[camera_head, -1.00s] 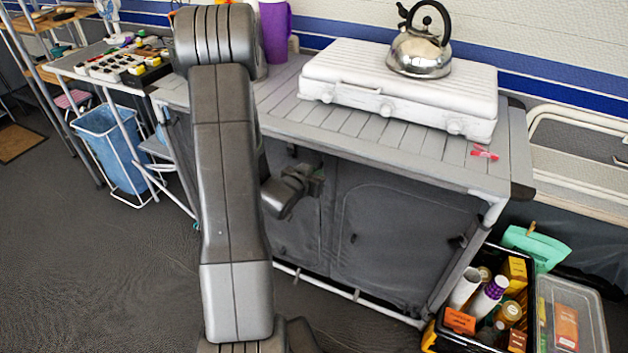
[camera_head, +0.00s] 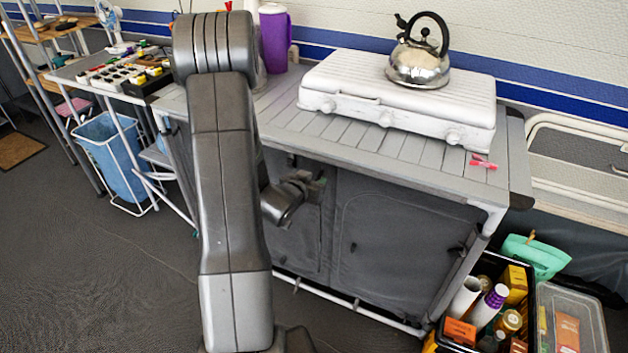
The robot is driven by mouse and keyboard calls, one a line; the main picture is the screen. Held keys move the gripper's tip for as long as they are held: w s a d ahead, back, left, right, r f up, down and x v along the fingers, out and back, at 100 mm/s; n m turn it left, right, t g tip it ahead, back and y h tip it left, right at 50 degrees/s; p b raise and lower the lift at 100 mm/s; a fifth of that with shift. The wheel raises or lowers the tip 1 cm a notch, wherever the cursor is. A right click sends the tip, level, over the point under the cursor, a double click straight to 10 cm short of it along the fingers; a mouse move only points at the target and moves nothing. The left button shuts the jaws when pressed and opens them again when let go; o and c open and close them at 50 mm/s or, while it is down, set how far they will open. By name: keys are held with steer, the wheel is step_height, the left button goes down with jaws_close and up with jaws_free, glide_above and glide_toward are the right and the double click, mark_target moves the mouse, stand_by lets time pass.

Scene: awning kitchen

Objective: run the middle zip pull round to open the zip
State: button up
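The grey fabric cupboard (camera_head: 385,262) under the counter has a curved zip line on its front door panel. A small dark zip pull (camera_head: 353,247) hangs at the left of that panel, and another small dark pull (camera_head: 458,250) shows near its right side. The panel looks closed. My gripper (camera_head: 318,186) is in front of the cupboard, above and left of the left pull and apart from it in the picture. It is small and seen side-on, so I cannot tell whether its fingers are open. My arm hides the cupboard's left part.
A white stove (camera_head: 340,85) with a steel kettle (camera_head: 418,65) stands on the slatted counter (camera_head: 400,158). A red item (camera_head: 483,163) lies near its right end. A filled crate (camera_head: 430,342) and a clear box (camera_head: 585,305) stand at right. Open floor lies at left.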

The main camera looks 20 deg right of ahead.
steer(key=v, duration=1.3)
steer(key=shift+s+a+r+p, duration=0.15)
steer(key=shift+a+r+p, duration=0.05)
steer(key=shift+p, duration=0.2)
steer(key=b+x, duration=0.1)
steer(key=x, duration=1.3)
steer(key=shift+f, duration=0.2)
steer(key=shift+s+a+f, duration=0.1)
steer(key=shift+f, duration=0.1)
